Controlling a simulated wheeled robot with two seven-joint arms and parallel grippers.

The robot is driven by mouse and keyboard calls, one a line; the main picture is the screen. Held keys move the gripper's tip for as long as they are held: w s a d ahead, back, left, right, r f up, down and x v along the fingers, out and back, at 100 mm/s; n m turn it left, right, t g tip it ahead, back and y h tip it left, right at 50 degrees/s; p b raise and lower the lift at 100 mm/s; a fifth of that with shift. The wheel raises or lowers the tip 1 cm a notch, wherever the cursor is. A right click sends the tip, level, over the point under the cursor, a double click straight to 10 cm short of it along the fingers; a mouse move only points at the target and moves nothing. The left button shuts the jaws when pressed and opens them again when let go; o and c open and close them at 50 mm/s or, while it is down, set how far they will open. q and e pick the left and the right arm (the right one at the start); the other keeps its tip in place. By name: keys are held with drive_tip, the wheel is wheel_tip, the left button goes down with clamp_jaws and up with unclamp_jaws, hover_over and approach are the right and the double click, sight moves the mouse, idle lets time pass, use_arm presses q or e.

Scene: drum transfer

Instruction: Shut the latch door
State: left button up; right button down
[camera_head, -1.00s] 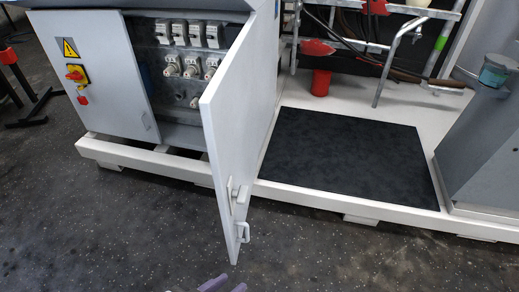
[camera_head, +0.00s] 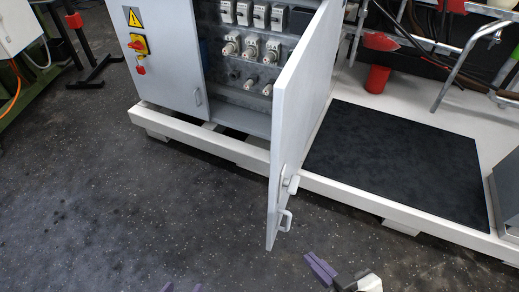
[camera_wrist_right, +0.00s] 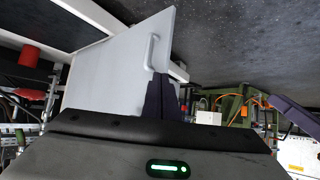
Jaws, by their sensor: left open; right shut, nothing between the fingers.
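The light grey latch door (camera_head: 300,130) of the cabinet (camera_head: 169,75) stands open, swung out toward me. Its handle (camera_head: 285,221) and a latch (camera_head: 291,184) sit near its free edge. In the right wrist view the door (camera_wrist_right: 112,78) and its handle (camera_wrist_right: 152,51) show just beyond the fingertips. My right gripper (camera_head: 320,268) is shut and empty, low in the head view, right of and apart from the door's lower corner. Its purple fingers (camera_wrist_right: 162,95) are together in the wrist view. My left gripper (camera_head: 182,287) is open at the bottom edge, mostly cut off.
Breakers and sockets (camera_head: 250,45) show inside the open cabinet. A white base frame (camera_head: 225,148) runs under it, with a black mat (camera_head: 395,165) to the right. A red cylinder (camera_head: 377,79) stands behind the mat. The dark floor (camera_head: 130,210) in front is clear.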

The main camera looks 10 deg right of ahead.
drive_tip(key=w+d+r+n+t, duration=0.45)
drive_tip(key=w+d+n, duration=0.2)
drive_tip(key=n, duration=0.25)
drive_tip(key=m+g+y+b, duration=0.1)
drive_tip(key=m+g+y, duration=0.9)
drive_tip(key=m, duration=2.6)
approach(283, 149)
drive_tip(key=a+f+t+y, duration=0.1)
drive_tip(key=a, duration=0.1)
drive_tip(key=w+a+f+t+y, duration=0.1)
drive_tip(key=a+f+t+y+b, duration=0.1)
drive_tip(key=a, duration=0.1)
drive_tip(key=shift+w+a, duration=0.25)
drive_tip(key=shift+a, duration=0.1)
